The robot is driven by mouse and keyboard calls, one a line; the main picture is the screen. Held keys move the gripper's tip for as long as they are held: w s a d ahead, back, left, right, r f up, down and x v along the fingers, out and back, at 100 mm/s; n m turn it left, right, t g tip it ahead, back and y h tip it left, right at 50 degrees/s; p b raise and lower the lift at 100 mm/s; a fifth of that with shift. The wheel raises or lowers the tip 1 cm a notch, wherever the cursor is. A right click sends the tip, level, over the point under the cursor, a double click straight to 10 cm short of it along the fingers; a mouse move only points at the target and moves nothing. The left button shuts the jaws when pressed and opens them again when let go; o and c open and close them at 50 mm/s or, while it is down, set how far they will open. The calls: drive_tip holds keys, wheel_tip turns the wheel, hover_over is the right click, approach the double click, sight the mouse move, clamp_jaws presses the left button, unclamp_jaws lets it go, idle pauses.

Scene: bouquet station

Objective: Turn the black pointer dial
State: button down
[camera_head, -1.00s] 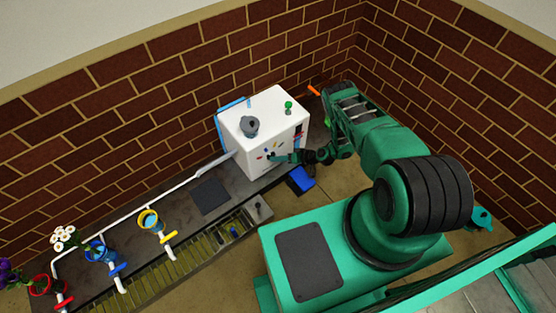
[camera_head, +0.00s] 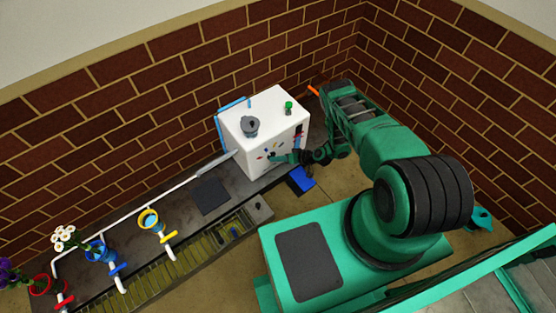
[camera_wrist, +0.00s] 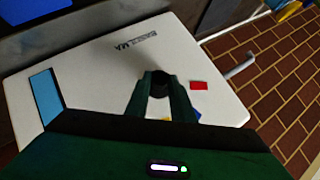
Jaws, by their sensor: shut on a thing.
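The black pointer dial (camera_wrist: 160,84) is on the white face of a box-shaped machine (camera_wrist: 100,75). In the wrist view my gripper (camera_wrist: 161,92) is shut on the dial, with one green finger on each side of it. Coloured marks sit around the dial, with a red one (camera_wrist: 199,86) to its right and a blue one and a yellow one partly hidden by my fingers. In the head view my gripper (camera_head: 274,158) reaches the front of the white machine (camera_head: 250,155), and the dial is too small to make out.
A grey knob (camera_head: 250,125) and a green piece (camera_head: 288,107) are on the machine's top. Blue (camera_head: 96,250) and yellow (camera_head: 149,220) cups and white flowers (camera_head: 63,237) stand left along a pipe with taps. A blue block (camera_head: 301,180) lies below the machine. Brick walls close in behind.

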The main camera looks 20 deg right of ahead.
drive_tip(key=shift+s+a+r+n+t+h, duration=0.1)
drive_tip(key=shift+a+n+t+h, duration=0.1)
drive_tip(key=shift+n+h, duration=0.55)
drive_tip(key=shift+s+a+r+n+t+h, duration=0.1)
drive_tip(key=shift+n+t+h, duration=0.15)
drive_tip(key=shift+h, duration=0.85)
drive_tip(key=shift+a+n+t+h, duration=0.15)
drive_tip(key=shift+n+h, duration=0.45)
drive_tip(key=shift+h, duration=0.35)
drive_tip(key=c, duration=1.5)
unclamp_jaws()
drive_tip(key=shift+c, duration=0.2)
drive_tip(key=shift+s, duration=0.1)
drive_tip(key=v, duration=1)
drive_tip(key=shift+r, duration=0.25)
drive_tip(key=shift+s, duration=0.1)
